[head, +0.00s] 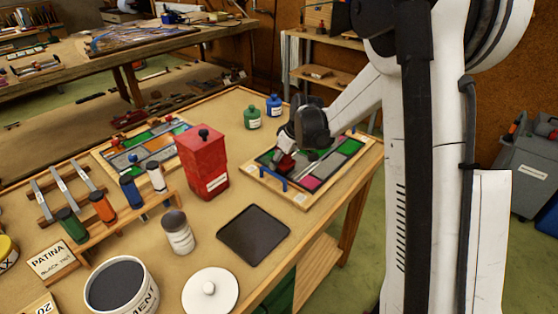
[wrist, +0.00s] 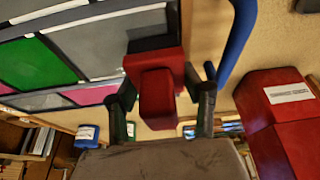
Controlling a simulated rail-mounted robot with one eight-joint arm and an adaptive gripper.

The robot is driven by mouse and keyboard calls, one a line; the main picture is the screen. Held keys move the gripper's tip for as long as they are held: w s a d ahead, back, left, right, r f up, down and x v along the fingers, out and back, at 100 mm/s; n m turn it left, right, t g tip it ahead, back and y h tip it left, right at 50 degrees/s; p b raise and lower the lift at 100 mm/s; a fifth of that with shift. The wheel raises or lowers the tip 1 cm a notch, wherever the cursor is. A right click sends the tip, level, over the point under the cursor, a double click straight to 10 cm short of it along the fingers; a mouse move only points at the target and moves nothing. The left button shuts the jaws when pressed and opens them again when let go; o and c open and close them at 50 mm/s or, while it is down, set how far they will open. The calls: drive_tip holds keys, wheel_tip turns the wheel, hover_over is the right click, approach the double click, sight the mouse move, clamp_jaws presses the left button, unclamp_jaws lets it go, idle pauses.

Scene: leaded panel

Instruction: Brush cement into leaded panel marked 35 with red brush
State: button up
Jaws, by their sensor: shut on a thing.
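My gripper (head: 285,152) is low over the right-hand leaded panel (head: 318,182), which has green, magenta and grey panes in a wooden frame. In the wrist view, my gripper (wrist: 162,104) is shut on the red brush (wrist: 157,92), with one finger on each side of its red block. The brush's dark bristle end (wrist: 152,43) is over the panel's edge; I cannot tell if it touches. The brush shows only partly in the head view (head: 286,164). A second leaded panel (head: 112,152) lies to the left. I cannot read a 35 on either panel.
A tall red container (head: 203,165) stands left of my gripper. A blue arched handle (head: 271,178) rises at the panel's near edge. The cement tub (head: 120,285), white lid (head: 210,291), dark square tray (head: 253,235) and grey jar (head: 178,236) stand nearer. Green (head: 252,118) and blue (head: 273,106) bottles stand behind.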

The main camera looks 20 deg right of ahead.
sight(289, 162)
drive_tip(key=shift+s, duration=0.1)
drive_tip(key=shift+s+d+b, duration=0.2)
drive_tip(key=shift+s+d, duration=0.2)
drive_tip(key=shift+s, duration=0.2)
drive_tip(key=shift+s+d+b, duration=0.15)
drive_tip(key=shift+s+d, duration=0.25)
drive_tip(key=shift+s, duration=0.2)
drive_tip(key=shift+s+d+b, duration=0.2)
drive_tip(key=shift+s+d, duration=0.2)
drive_tip(key=shift+s, duration=0.3)
drive_tip(key=shift+s+d+b, duration=0.15)
drive_tip(key=shift+s+d, duration=0.2)
drive_tip(key=shift+s, duration=0.3)
drive_tip(key=shift+s+d, duration=0.1)
drive_tip(key=shift+s+d+b, duration=0.15)
drive_tip(key=shift+s+d, duration=0.25)
drive_tip(key=shift+s, duration=0.2)
drive_tip(key=shift+s+d+b, duration=0.15)
drive_tip(key=shift+s+d, duration=0.2)
drive_tip(key=shift+s, duration=0.25)
drive_tip(key=shift+s+d, duration=0.4)
drive_tip(key=shift+s, duration=0.2)
drive_tip(key=shift+s+d, duration=0.35)
drive_tip(key=shift+s, duration=0.25)
